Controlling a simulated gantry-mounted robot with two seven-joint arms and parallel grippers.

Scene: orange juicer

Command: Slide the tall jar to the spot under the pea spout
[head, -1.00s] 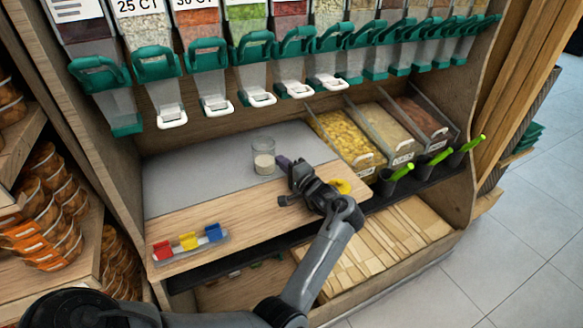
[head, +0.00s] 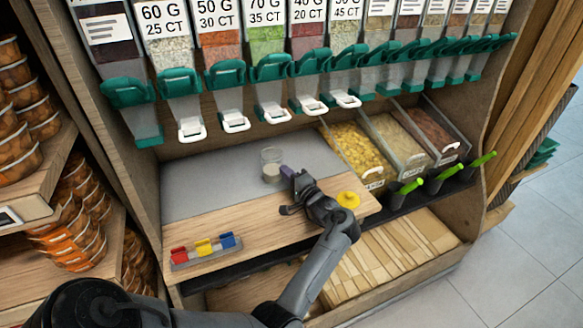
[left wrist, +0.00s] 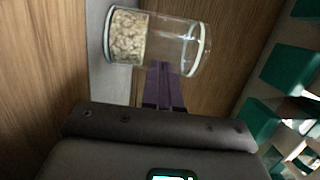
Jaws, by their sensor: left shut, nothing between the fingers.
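The tall jar (head: 271,165) is clear, with pale grains in its lower part, and stands upright on the grey surface. It sits below the dispenser with green contents (head: 268,42), whose white-lipped spout (head: 273,113) is well above it. My left gripper (head: 287,173) is shut and empty, with its purple fingertips at the jar's right side. In the left wrist view the jar (left wrist: 155,42) appears sideways, and the shut fingertips (left wrist: 163,78) overlap its wall; they look touching or nearly so. My right gripper is not in view.
Red, yellow and blue clips (head: 204,248) sit at the front left. Open bins (head: 362,155) stand to the right. The grey surface (head: 205,184) left of the jar is clear.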

